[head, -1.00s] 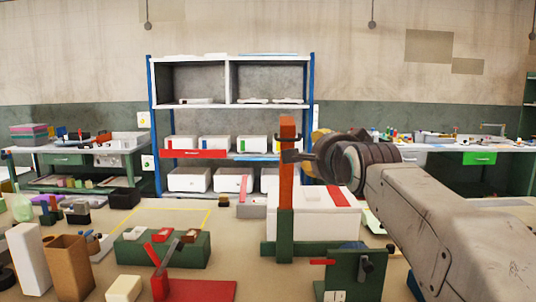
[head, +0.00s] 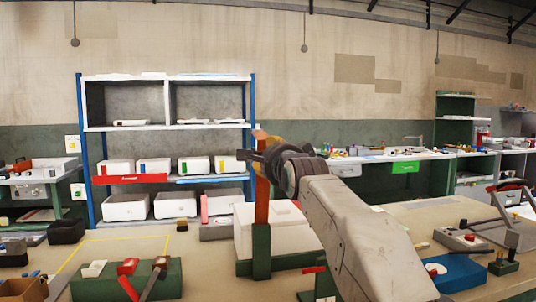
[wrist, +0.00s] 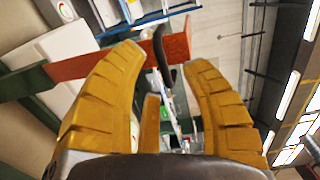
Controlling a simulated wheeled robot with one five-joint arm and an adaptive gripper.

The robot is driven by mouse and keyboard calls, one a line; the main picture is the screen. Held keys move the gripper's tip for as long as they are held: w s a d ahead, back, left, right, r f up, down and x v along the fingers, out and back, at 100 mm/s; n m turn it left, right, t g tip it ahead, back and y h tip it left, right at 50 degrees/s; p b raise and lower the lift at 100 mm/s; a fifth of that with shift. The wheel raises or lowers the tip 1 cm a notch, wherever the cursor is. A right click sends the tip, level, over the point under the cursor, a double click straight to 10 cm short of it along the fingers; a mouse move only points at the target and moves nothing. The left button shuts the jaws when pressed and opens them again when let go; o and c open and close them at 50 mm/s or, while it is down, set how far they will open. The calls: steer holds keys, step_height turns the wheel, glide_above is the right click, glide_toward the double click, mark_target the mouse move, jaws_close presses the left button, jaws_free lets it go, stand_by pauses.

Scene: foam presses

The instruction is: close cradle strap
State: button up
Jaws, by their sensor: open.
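The cradle strap seems to be the orange upright bar (head: 262,200). It stands on a green base (head: 261,250), beside a white block (head: 282,226) in the green cradle. A black hooked handle (head: 247,156) sits near its top. In the wrist view the orange bar (wrist: 90,63) runs sideways behind the left finger, with the black handle (wrist: 161,55) beyond the gap. My gripper (wrist: 165,60) has its yellow fingers open and nothing visibly held. In the head view my dark wrist overlaps the bar's top and mostly hides the fingers; contact cannot be told.
A green block with levers (head: 110,285) stands front left. A small green stand with a red lever (head: 318,285) is partly behind my arm. A blue tray (head: 452,272) and a press-like tool (head: 468,238) lie right. Shelves (head: 165,130) stand behind.

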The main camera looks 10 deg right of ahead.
steer(key=shift+w+p, duration=0.35)
steer(key=shift+w, duration=0.9)
steer(key=shift+c, duration=0.3)
jaws_close()
